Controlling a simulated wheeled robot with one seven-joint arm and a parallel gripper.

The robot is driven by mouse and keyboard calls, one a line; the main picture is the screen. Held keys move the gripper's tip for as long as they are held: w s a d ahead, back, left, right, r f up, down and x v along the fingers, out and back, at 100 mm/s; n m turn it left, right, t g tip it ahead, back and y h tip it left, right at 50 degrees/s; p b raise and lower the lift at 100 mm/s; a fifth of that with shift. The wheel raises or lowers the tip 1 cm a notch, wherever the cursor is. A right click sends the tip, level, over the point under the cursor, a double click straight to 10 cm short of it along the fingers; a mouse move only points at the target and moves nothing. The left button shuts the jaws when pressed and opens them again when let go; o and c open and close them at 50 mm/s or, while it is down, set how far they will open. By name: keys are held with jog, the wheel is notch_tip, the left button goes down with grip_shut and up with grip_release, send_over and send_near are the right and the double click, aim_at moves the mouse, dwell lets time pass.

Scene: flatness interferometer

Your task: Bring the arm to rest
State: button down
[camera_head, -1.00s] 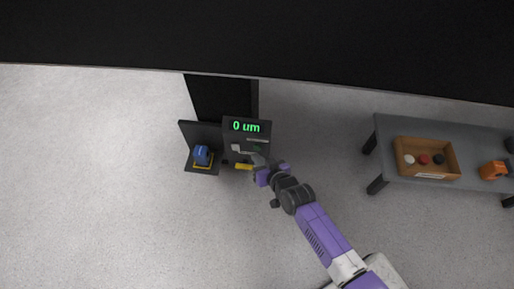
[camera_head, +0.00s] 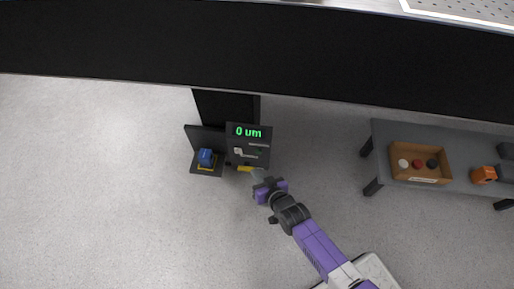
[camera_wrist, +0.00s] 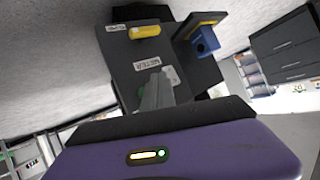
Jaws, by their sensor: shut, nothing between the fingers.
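My purple and black arm (camera_head: 319,249) reaches up and left from my base in the head view. My gripper (camera_head: 257,175) is just below and right of the dark instrument panel (camera_head: 236,131), whose green display reads "0 um". In the wrist view, the grey fingers of my gripper (camera_wrist: 157,90) are shut together and empty, pointing at the panel (camera_wrist: 125,75). They overlap its face near a "METER" label in that view. Whether they touch the panel is hard to tell, but the head view suggests a small gap.
A yellow handle (camera_head: 245,169) is at the panel's lower edge. A blue object (camera_head: 206,157) sits on a dark side bracket. At right, a grey table (camera_head: 381,133) holds a wooden box (camera_head: 396,177) and an orange object (camera_head: 483,175). Floor left and below is clear.

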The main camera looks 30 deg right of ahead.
notch_tip(320, 180, up, 10)
jog(key=s+n+t, duration=0.1)
jog(key=t, duration=0.1)
jog(key=s+r+n, duration=0.1)
jog(key=s+r, duration=1.1)
jog(key=s, duration=0.4)
jog(key=s+r, duration=1.1)
jog(key=s, duration=0.5)
notch_tip(320, 180, up, 26)
jog(key=p, duration=2.6)
jog(key=shift+w+d+r, duration=0.15)
jog(key=shift+w+d, duration=0.1)
jog(key=shift+d, duration=0.05)
